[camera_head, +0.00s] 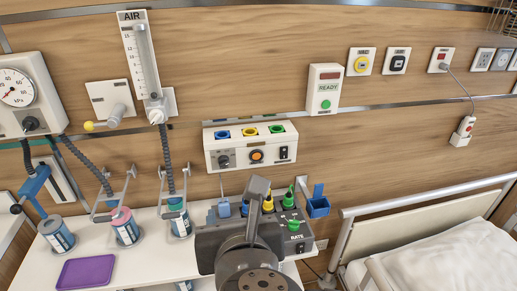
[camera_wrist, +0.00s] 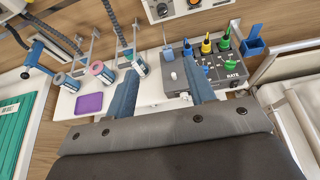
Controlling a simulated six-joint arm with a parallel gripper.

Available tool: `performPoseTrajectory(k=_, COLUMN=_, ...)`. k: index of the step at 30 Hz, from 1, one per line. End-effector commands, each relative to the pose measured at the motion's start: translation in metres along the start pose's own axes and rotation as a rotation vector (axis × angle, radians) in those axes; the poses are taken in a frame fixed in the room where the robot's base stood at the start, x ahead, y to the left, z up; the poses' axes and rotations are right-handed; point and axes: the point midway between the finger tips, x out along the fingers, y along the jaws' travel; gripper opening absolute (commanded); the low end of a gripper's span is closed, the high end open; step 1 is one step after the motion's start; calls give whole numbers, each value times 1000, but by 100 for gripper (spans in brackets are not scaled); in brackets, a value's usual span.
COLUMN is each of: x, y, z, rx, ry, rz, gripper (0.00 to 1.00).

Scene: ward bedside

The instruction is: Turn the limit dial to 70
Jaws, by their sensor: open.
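No dial with a readable "limit" label shows. A grey box (camera_head: 212,240) on the white bedside top carries a green knob (camera_head: 293,226) above the word RATE; the knob also shows in the wrist view (camera_wrist: 230,64). The white wall panel (camera_head: 240,144) has a dark round dial (camera_head: 224,160) at its lower left, its marks too small to read. My gripper (camera_wrist: 161,62) is open and empty, its two blue fingers spread apart over the bedside top, the right finger overlapping the grey box. In the head view my arm hides part of the box, and the fingers cannot be made out.
Blue, yellow (camera_head: 268,203) and green plugs stand up from the box, with a blue holder (camera_head: 318,206) to its right. Several canisters and a purple tray (camera_head: 86,271) are at the left. The bed (camera_head: 440,265) with its rail is at the right.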

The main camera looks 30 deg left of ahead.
Motion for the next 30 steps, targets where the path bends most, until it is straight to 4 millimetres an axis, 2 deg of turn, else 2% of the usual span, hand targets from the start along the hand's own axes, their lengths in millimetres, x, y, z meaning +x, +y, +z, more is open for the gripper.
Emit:
performPoseTrajectory(k=4, x=12, y=28, z=-30, rx=76, ry=109, rz=89, gripper=49)
performPoseTrajectory(k=8, x=22, y=68, z=-72, rx=247, ry=278, rz=210, gripper=49)
performPoseTrajectory(k=12, x=27, y=106, z=-107, rx=504, ry=454, rz=310, gripper=49)
performPoseTrajectory(k=15, x=31, y=129, z=-122, rx=720, ry=559, rz=359, gripper=49)
performPoseTrajectory(k=19, x=40, y=151, z=-128, rx=1032, ry=656, rz=397, gripper=49)
performPoseTrajectory(k=23, x=56, y=159, z=-123, rx=1370, ry=694, rz=417, gripper=49)
performPoseTrajectory(k=26, x=74, y=155, z=-113, rx=1638, ry=676, rz=424, gripper=49)
performPoseTrajectory(k=30, x=103, y=130, z=-97, rx=2006, ry=567, rz=434, gripper=49)
